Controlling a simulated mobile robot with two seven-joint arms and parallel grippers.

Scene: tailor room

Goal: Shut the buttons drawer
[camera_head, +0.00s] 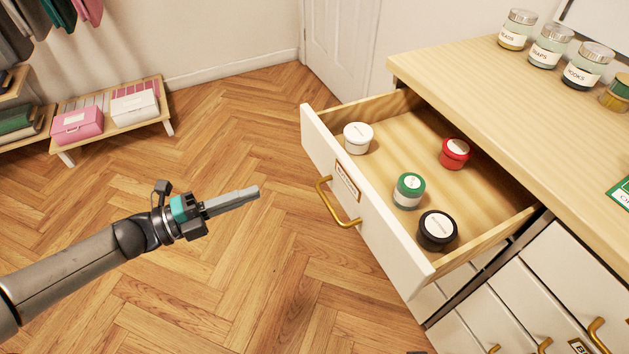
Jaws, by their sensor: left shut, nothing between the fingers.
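The drawer (317,144) at the top left of the cabinet is pulled well out. It has a white front, a brass handle (338,203) and a small label (347,181) too small to read. Inside it stand a white-lidded jar (357,139), a red jar (455,154), a green-lidded jar (408,191) and a black jar (437,231). My left gripper (256,190) is shut and empty, over the floor to the left of the handle and apart from it. My right gripper is not in view.
The cabinet top (480,85) carries several jars, including a hooks jar (588,66). Other drawers below (540,300) have brass handles. A low shelf with a pink box (77,124) and a white box (134,105) stands far left. The wooden floor around my left gripper is clear.

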